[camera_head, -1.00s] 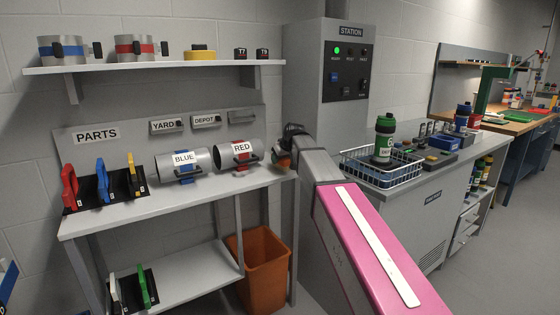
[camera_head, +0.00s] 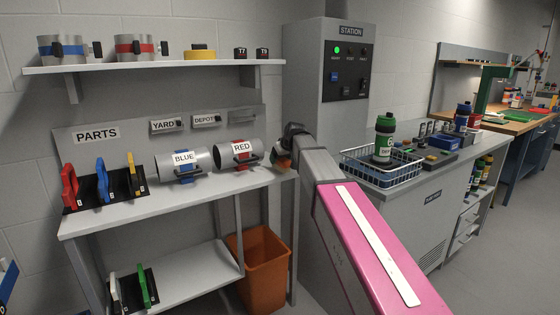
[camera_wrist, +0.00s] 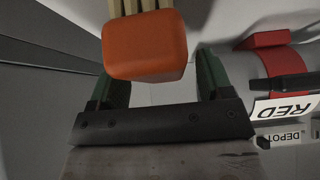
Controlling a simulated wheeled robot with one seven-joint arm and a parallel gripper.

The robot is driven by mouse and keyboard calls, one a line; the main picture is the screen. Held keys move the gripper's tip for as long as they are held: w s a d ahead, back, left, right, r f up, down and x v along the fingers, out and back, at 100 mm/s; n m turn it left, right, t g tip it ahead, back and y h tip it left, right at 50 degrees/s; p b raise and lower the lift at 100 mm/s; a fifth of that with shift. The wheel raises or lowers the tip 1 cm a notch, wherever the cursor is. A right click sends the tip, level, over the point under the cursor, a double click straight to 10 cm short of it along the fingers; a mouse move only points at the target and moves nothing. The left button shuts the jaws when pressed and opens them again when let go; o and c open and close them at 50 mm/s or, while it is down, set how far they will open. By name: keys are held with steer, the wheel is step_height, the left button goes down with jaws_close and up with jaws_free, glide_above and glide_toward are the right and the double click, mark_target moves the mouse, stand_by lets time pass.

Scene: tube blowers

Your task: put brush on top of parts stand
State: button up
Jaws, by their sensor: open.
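The brush (camera_wrist: 145,50) shows in the wrist view as an orange block with pale ribbed bristles at the top edge. In the head view a bit of orange (camera_head: 284,163) shows beside my gripper (camera_head: 288,150), mostly hidden by my arm. The parts stand (camera_head: 215,193) is a grey bench with a PARTS sign; my gripper is at its right end. In the wrist view my gripper (camera_wrist: 158,65) is open, its green fingers on either side of the brush, which covers part of the left finger. I cannot tell whether they touch.
On the stand are a RED cylinder (camera_head: 224,156), a BLUE cylinder (camera_head: 171,166) and a rack of coloured handles (camera_head: 101,190). A shelf (camera_head: 150,66) hangs above. An orange bin (camera_head: 262,275) stands below. A wire basket (camera_head: 368,178) with a bottle is at the right.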

steer(key=v, duration=1.1)
steer(key=s+d+f+m+g+h, duration=0.1)
steer(key=s+d+f, duration=0.2)
steer(key=f, duration=0.5)
steer(key=s+d+f+m+g, duration=0.1)
steer(key=s+d+f, duration=0.25)
steer(key=f, duration=0.35)
steer(key=s+d+f+m+g+h, duration=0.1)
steer(key=s+d+f, duration=0.25)
steer(key=f, duration=0.45)
steer(key=s+d+f+m+g+h, duration=0.1)
steer(key=s+d+f, duration=0.3)
steer(key=s+f, duration=0.5)
steer(key=s+d+f+m+g+h, duration=0.1)
steer(key=s+d+f, duration=0.3)
steer(key=s+f, duration=0.5)
steer(key=shift+d+m+g, duration=0.2)
steer(key=shift+m+g, duration=0.4)
steer(key=shift+m, duration=0.3)
